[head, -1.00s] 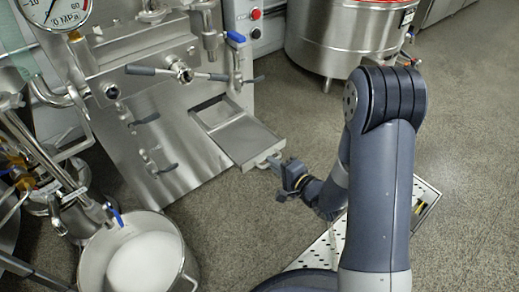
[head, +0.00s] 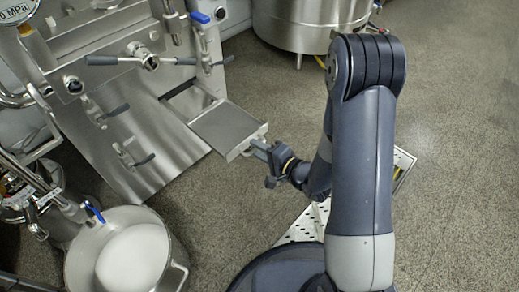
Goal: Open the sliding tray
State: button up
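The sliding tray (head: 224,125) is a flat metal tray sticking out of a slot in the mill's slanted steel front panel (head: 120,115). A gap shows between its pan and the slot. Its light handle (head: 247,150) is at the front edge, facing my arm. My gripper (head: 262,149) is at this handle, and its fingers appear closed around it. The exact finger contact is small and partly hidden.
A steel pot with white contents (head: 178,275) stands at the lower left. Lever handles (head: 135,155) stick out of the panel left of the tray. A large steel vessel (head: 300,22) stands at the back. The speckled floor (head: 450,130) is clear on the right.

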jog(key=p+v, duration=0.2)
jog(key=v, duration=0.8)
jog(key=shift+s+d+p, duration=0.25)
jog(key=shift+d+p, duration=0.05)
jog(key=shift+r, duration=0.1)
dwell(0.4)
jog(key=b+x, duration=0.2)
jog(key=x, duration=0.9)
dwell(0.4)
